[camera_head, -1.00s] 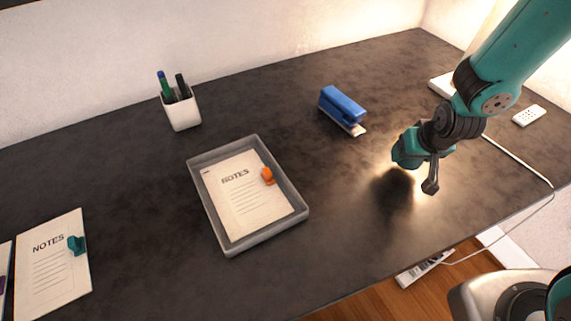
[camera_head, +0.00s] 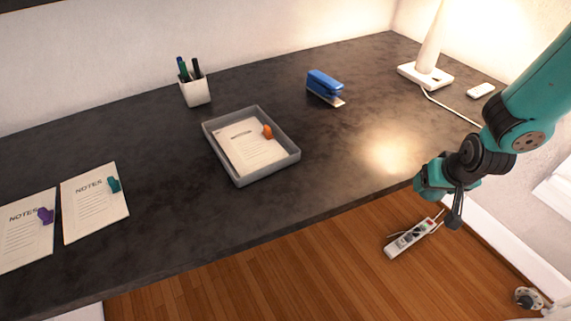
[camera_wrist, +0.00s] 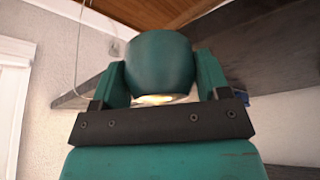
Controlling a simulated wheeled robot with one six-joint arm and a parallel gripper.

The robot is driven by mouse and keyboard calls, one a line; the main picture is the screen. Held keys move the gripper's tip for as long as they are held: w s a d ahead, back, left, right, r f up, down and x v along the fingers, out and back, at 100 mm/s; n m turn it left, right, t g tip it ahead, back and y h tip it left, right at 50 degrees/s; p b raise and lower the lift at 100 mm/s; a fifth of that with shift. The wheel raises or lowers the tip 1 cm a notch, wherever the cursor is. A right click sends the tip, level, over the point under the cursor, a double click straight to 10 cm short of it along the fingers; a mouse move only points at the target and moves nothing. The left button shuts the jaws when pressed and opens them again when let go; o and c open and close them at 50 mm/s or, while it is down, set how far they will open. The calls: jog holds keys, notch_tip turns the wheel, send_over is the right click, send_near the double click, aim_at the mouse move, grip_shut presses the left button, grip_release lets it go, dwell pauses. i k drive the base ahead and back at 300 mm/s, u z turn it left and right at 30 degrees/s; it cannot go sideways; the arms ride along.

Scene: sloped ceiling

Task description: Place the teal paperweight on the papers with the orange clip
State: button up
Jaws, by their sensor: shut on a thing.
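The papers with the orange clip (camera_head: 248,152) lie in a grey tray (camera_head: 269,172) on the dark desk. The orange clip (camera_head: 267,131) is at the papers' right upper edge. My gripper (camera_wrist: 161,78) is shut on the teal paperweight (camera_wrist: 160,60), a rounded teal body between the two fingers in the wrist view. In the head view my gripper (camera_head: 432,180) is at the right, appearing just beyond the desk's front edge and well right of the tray. The paperweight's outline is hard to separate from my teal gripper there.
Notes with a teal clip (camera_head: 95,205) and notes with a purple clip (camera_head: 27,230) lie at the left. A pen cup (camera_head: 195,91), blue stapler (camera_head: 324,86) and lamp (camera_head: 426,75) stand behind. A power strip (camera_head: 412,238) lies on the floor.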

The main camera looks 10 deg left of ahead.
aim_at(248, 144)
jog(key=k, duration=0.3)
jog(key=u, duration=0.75)
